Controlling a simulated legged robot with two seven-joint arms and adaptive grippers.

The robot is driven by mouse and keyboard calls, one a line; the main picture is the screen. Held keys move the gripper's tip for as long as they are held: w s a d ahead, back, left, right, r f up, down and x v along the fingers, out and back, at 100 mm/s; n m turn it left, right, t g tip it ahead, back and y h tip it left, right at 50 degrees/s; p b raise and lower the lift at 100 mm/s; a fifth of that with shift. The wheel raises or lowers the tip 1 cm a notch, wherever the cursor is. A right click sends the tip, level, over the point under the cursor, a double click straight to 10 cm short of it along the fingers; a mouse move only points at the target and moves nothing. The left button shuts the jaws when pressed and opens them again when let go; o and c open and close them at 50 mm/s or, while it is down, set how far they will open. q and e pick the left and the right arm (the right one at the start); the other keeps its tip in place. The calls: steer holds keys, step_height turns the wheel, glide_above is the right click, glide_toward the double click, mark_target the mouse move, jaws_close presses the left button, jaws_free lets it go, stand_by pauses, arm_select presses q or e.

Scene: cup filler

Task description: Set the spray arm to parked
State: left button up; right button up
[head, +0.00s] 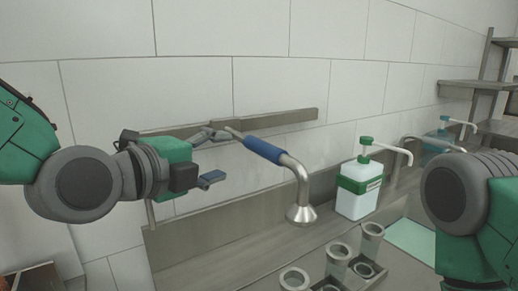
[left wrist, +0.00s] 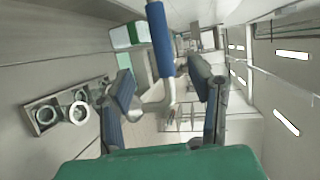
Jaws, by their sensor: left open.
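The spray arm is a bent metal pipe with a blue sleeve (head: 263,150), rising from a round metal foot (head: 301,213) and slanting up left to a thin tip near the wall rail. Its blue sleeve also shows in the left wrist view (left wrist: 159,40). My left gripper (head: 213,157) is open and empty, left of the sleeve, with its upper finger close to the tip. In the left wrist view the arm appears between the open fingers (left wrist: 165,85); I cannot tell whether they touch it. My right gripper is out of view.
A metal rail (head: 285,121) runs along the tiled wall behind. A white-and-green pump bottle (head: 360,188) stands right of the foot. Metal cups (head: 338,255) stand in front. Shelves (head: 480,88) are at the far right. My right arm covers the lower right.

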mark_target(259, 150)
arm_select(q)
steer(key=p+x, duration=0.1)
steer(key=x, duration=0.5)
steer(key=p+x, duration=0.1)
steer(key=x, duration=0.5)
steer(key=shift+s+d, duration=0.2)
steer(key=shift+d, duration=0.1)
steer(key=shift+w+d+f, duration=0.1)
steer(key=shift+w+f, duration=0.1)
steer(key=shift+w, duration=0.4)
steer(key=shift+d, duration=0.2)
jaws_close()
steer(key=shift+a+f, duration=0.1)
